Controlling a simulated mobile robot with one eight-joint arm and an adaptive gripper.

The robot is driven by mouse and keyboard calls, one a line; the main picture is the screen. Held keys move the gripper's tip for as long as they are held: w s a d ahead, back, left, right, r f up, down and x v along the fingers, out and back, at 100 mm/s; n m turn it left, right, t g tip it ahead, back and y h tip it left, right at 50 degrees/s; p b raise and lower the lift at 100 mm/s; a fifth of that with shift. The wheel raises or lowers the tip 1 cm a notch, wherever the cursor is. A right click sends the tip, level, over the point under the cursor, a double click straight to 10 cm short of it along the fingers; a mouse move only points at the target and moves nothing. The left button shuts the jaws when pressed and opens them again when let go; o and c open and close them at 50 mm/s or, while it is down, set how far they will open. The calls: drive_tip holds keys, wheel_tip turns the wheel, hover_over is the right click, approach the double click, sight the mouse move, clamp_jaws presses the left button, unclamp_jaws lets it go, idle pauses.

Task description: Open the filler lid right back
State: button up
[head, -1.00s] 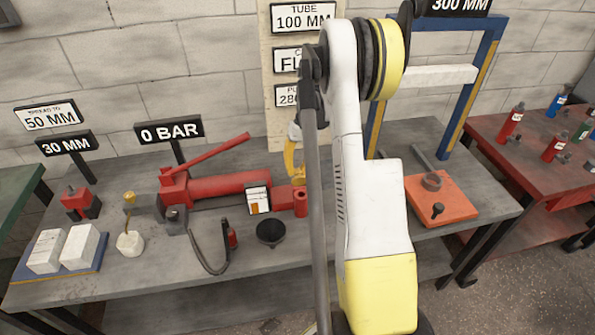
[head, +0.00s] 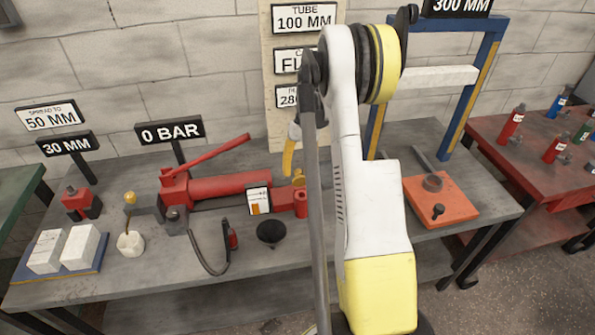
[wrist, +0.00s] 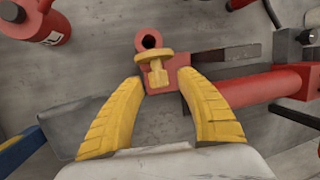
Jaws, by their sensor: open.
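The red hand pump (head: 225,188) lies on the grey bench, with a red end block (head: 301,203) at its right end. A yellow piece, seemingly the filler lid (head: 298,178), sits at that block. In the wrist view the lid (wrist: 154,62) is a yellow disc with a short tab, beside a dark round hole in the red block (wrist: 176,80). I cannot tell how far the lid is open. My gripper (wrist: 161,78) is open, its yellow fingertips on either side below the lid, with nothing held. In the head view my gripper (head: 289,160) is partly hidden by my arm.
A black funnel (head: 270,232) and a dark hose (head: 207,255) lie in front of the pump. A card (head: 259,201) stands against the pump. An orange plate (head: 442,200) and blue press frame (head: 480,90) are to the right.

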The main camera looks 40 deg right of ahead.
drive_tip(key=v, duration=1.2)
